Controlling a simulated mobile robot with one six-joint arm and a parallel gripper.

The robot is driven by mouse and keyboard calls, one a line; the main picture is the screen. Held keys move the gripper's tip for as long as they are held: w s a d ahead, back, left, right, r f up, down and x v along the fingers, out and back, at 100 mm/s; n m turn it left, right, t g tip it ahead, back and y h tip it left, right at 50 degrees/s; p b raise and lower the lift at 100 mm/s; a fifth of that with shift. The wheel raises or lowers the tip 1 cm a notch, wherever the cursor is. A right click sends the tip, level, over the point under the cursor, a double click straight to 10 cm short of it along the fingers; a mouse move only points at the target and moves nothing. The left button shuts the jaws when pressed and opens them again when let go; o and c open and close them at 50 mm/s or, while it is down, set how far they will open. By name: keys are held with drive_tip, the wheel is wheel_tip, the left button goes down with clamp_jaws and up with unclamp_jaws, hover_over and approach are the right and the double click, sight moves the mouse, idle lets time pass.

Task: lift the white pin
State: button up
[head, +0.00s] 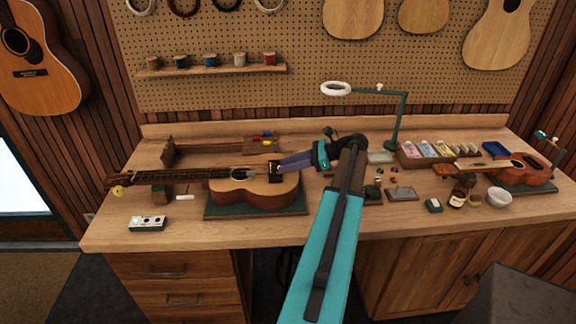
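A ukulele (255,194) lies on a dark green mat (232,212) on the workbench, with its neck pointing left. My gripper (279,166) reaches in from the right, and its purple fingers are over the right part of the ukulele's body, by the dark bridge (275,177). I cannot make out a white pin there; it is too small or hidden by the fingers. I cannot tell whether the fingers are apart, closed or touching anything.
A small white bar (186,197) lies below the neck, near a white device (147,223). A green lamp (402,115) stands behind.

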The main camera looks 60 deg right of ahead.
drive_tip(key=b+v, duration=0.4)
drive_tip(key=v, duration=1)
drive_tip(key=shift+a, duration=0.1)
idle(0.4)
